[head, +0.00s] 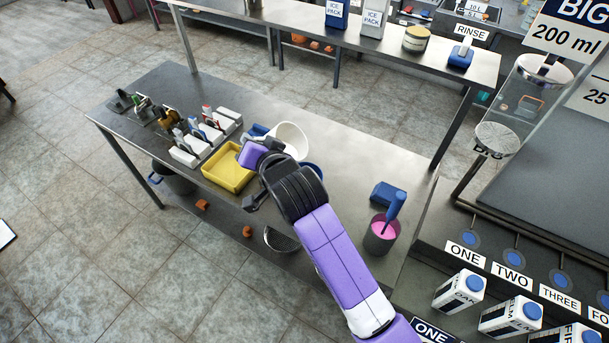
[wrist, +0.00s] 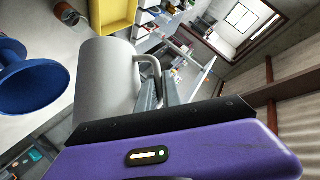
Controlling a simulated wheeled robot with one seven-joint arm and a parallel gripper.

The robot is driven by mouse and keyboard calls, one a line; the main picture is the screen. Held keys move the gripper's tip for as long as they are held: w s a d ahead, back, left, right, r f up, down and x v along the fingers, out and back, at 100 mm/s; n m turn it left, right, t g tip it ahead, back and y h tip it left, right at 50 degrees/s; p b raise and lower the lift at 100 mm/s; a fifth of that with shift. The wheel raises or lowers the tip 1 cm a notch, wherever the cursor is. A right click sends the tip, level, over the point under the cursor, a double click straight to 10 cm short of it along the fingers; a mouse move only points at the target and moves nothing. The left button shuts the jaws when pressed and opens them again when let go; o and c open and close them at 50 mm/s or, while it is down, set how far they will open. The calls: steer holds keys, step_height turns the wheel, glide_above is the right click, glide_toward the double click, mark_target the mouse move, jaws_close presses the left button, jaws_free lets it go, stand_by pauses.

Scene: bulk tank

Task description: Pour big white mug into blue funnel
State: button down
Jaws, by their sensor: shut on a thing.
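The big white mug (head: 291,139) is above the middle of the steel table in the head view, partly hidden by my arm. My gripper (head: 263,150) is shut on it. In the wrist view the mug (wrist: 104,82) lies close before the fingers, its handle (wrist: 150,75) between them at my gripper (wrist: 160,92). It looks tilted in the head view, its pale opening showing. The blue funnel (wrist: 32,85) is beside the mug in the wrist view, apart from it in the picture. In the head view only a blue edge of the funnel (head: 314,170) shows behind my arm.
A yellow tray (head: 229,168) and several white holders (head: 207,134) stand left of the gripper. A grey container of pink liquid with a blue tool (head: 381,234) and a blue block (head: 387,194) stand to the right. The table's (head: 350,160) back right is clear.

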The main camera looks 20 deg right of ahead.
steer(key=shift+s+d+r+y, duration=0.1)
steer(key=shift+s+d+y, duration=0.1)
steer(key=shift+y, duration=0.1)
stand_by(0.7)
steer(key=shift+s+d+r+m+t+y+b, duration=0.1)
steer(key=shift+s+d+m+t+y+b, duration=0.4)
steer(key=shift+b, duration=0.95)
steer(key=shift+w+d+f+n+t+y+b, duration=0.2)
steer(key=shift+t+b, duration=0.55)
steer(key=shift+b, duration=0.75)
steer(key=shift+s+d+r+m+t+y+b, duration=0.1)
steer(key=shift+s+d+r+t+y+b, duration=0.4)
steer(key=shift+b, duration=0.95)
stand_by(1.5)
steer(key=p, duration=0.1)
steer(key=a+p, duration=0.1)
steer(key=shift+w+a+r+n+h+p, duration=0.15)
steer(key=shift+w+r+n+h+p, duration=0.05)
steer(key=shift+w+n+h+p, duration=0.15)
steer(key=a+g+p, duration=0.1)
steer(key=p, duration=0.2)
steer(key=shift+w+n, duration=0.35)
steer(key=shift+w+a+f+g+p, duration=0.15)
steer(key=shift+a+g+p, duration=0.25)
steer(key=shift+p, duration=0.45)
steer(key=shift+w+f+n+g, duration=0.1)
steer(key=shift+f+n+g, duration=0.15)
steer(key=shift+f+n, duration=0.15)
steer(key=shift+f, duration=0.25)
steer(key=shift+a, duration=0.1)
